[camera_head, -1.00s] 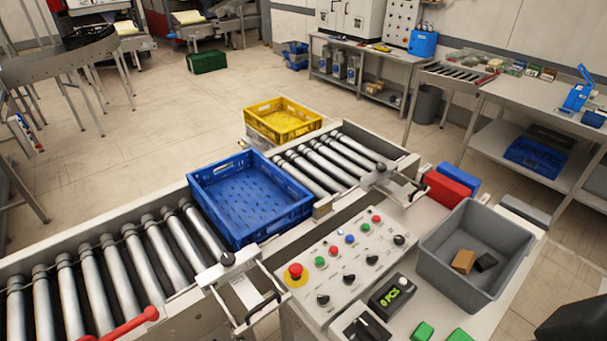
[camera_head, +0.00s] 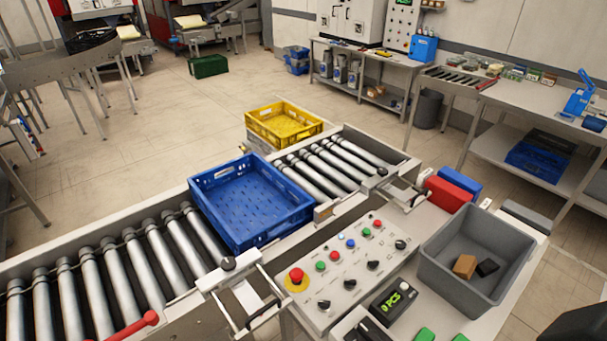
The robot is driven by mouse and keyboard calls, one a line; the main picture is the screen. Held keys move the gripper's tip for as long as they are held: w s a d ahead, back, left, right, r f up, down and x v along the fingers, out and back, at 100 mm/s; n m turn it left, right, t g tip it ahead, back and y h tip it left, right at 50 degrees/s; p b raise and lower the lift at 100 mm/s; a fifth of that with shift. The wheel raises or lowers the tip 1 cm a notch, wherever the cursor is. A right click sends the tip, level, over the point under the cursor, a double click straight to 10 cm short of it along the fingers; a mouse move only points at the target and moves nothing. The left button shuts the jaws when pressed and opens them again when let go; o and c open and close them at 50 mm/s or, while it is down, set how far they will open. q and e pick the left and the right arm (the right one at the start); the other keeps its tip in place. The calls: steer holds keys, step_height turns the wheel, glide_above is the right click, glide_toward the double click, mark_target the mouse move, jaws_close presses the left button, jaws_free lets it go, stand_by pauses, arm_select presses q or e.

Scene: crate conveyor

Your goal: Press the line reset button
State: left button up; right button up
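A sloped light-grey control panel (camera_head: 309,290) stands beside the conveyor, at the lower middle of the view. It carries a blue button (camera_head: 351,244), red and green buttons, a pale lit lamp or button (camera_head: 341,236) and several black knobs. A large red mushroom button (camera_head: 296,275) on a yellow ring sits at its near left end. The labels are too small to read, so I cannot tell which one is marked line reset. Neither gripper is in view, and nothing touches the panel.
A blue crate (camera_head: 213,178) sits on the roller conveyor (camera_head: 128,268) behind the panel. A yellow crate (camera_head: 262,132) stands beyond. A grey bin (camera_head: 440,279) with small blocks and a counter display (camera_head: 392,299) stand right of the panel. A red handle (camera_head: 135,325) is at lower left.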

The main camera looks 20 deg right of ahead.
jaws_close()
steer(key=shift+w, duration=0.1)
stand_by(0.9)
